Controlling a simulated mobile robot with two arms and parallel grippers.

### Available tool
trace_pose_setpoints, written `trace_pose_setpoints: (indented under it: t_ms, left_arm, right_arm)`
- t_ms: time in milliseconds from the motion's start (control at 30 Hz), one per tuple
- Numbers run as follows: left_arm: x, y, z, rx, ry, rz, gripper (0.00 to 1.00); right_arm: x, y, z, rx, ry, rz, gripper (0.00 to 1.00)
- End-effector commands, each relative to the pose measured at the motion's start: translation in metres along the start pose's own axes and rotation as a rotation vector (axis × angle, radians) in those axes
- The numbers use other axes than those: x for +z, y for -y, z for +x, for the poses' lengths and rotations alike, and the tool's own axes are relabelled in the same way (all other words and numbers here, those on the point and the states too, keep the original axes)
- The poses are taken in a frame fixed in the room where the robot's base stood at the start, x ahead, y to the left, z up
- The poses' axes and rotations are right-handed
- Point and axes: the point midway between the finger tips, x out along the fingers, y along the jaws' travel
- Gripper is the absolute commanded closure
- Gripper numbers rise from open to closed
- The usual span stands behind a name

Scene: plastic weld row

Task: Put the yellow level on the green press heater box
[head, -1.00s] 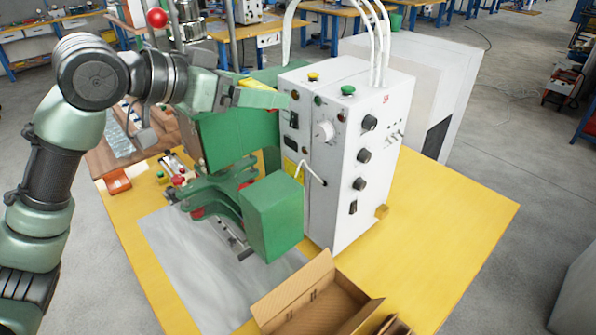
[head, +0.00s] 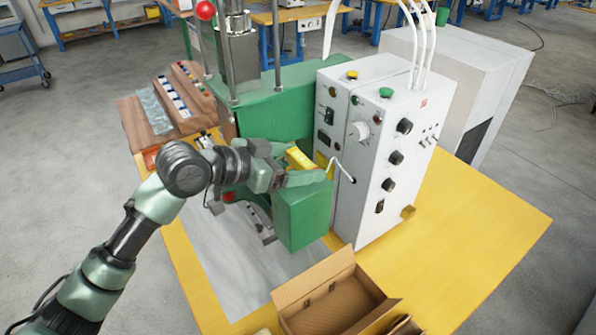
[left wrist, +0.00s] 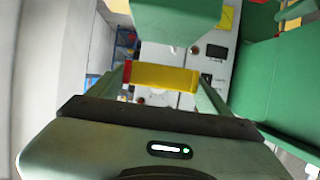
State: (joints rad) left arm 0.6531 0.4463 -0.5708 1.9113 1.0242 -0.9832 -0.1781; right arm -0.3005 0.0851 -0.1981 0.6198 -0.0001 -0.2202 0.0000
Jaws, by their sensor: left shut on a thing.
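The yellow level (head: 299,157) is a small bar held between the fingers of my left gripper (head: 304,168). The green press heater box (head: 303,218) is the block at the front of the green press, beside the white control cabinet. The gripper and level are just above its top in the head view, and a finger hides part of its top edge. I cannot tell whether they touch. My right gripper is out of view.
The white control cabinet (head: 385,165) with knobs and hoses stands close on the right. An open cardboard box (head: 332,300) is at the table's front. The green press body (head: 275,115) is behind. The yellow tabletop (head: 475,225) is clear at right.

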Motion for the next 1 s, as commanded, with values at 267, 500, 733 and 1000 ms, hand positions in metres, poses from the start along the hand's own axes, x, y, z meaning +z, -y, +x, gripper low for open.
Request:
trace_pose_setpoints:
  t_ms: [267, 500, 733, 1000]
  left_arm:
    - [0.032, 0.000, 0.013, 0.001, 0.003, -0.002, 0.61]
    - [0.034, 0.000, 0.014, -0.001, 0.001, 0.000, 0.61]
    - [0.036, 0.000, 0.015, 0.000, 0.001, 0.000, 0.00]
    - [0.033, 0.000, 0.013, -0.001, 0.001, 0.000, 0.00]
  right_arm:
    - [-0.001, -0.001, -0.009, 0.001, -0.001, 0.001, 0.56]
    - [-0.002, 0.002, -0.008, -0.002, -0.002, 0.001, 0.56]
    - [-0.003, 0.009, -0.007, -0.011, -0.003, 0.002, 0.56]
    - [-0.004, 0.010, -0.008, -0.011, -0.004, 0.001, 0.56]
